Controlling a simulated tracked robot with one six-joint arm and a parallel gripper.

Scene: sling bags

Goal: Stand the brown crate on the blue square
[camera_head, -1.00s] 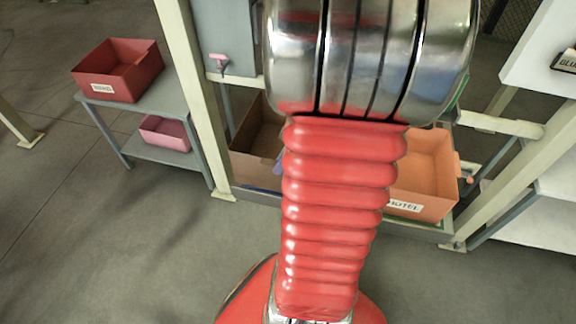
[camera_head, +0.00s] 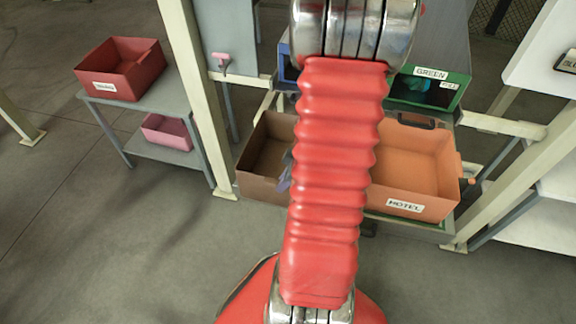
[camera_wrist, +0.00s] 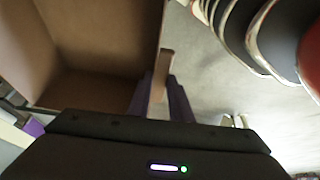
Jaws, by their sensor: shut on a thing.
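The brown crate (camera_head: 257,180) is in the middle of the head view, left of my red arm, which covers its right side. It overlaps the front rail of the rack. In the wrist view the crate (camera_wrist: 95,40) fills the upper left and looks empty. My gripper (camera_wrist: 161,92) has its purple fingers shut on the crate's brown tab at its rim. In the head view only a bit of my gripper (camera_head: 285,172) shows beside the arm. I cannot make out the blue square; the crate or my arm may hide it.
An orange bin labelled HOTEL (camera_head: 408,190) stands right of my arm. A green bin (camera_head: 440,98) and a blue bin (camera_head: 286,66) are behind. A red bin (camera_head: 110,90) and a pink bin (camera_head: 165,131) sit on a shelf at left. Pale posts (camera_head: 197,90) flank the rack.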

